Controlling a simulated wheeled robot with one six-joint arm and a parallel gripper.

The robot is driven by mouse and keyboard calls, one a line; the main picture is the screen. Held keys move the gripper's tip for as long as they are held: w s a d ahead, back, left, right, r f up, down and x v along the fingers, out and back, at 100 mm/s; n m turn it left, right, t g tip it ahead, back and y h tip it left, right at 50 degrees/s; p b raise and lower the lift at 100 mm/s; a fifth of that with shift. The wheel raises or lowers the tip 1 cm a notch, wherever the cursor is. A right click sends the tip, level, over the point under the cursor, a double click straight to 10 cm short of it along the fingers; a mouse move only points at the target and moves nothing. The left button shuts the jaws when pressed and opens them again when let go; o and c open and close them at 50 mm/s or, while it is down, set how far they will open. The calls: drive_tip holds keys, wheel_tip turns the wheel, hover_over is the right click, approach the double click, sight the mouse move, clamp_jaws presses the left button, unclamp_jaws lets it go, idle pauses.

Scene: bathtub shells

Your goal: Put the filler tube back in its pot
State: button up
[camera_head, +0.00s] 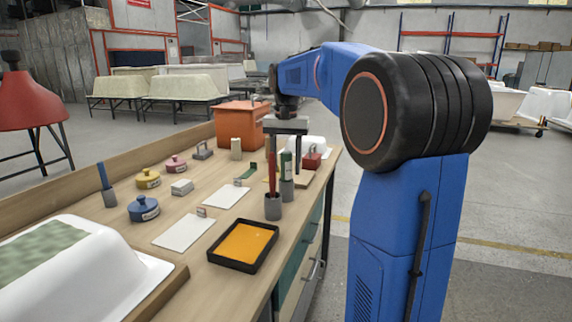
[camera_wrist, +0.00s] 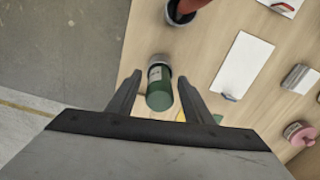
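The likely filler tube is a green tube (camera_head: 287,163) with a pale label, standing in a small grey pot (camera_head: 287,190) near the front edge of the bench. It also shows in the wrist view (camera_wrist: 160,92), its base seeming to be inside the grey pot. My gripper (camera_head: 284,158) points down over it. In the wrist view its two fingers (camera_wrist: 160,78) are apart, one on each side of the green tube, with a narrow gap showing on both sides. A red tube (camera_head: 272,168) stands in another grey pot (camera_head: 272,207) close by.
A blue tube (camera_head: 104,177) stands in a pot at the left. Lidded pots, white cards and an orange tray (camera_head: 243,243) lie on the bench. An orange bin (camera_head: 242,123) stands at the back. A white tub shell (camera_head: 85,275) fills the front left.

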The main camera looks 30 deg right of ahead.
wheel_tip(320, 180, up, 12)
drive_tip(key=shift+r, duration=0.15)
idle(0.6)
drive_tip(key=shift+s, duration=0.15)
idle(0.3)
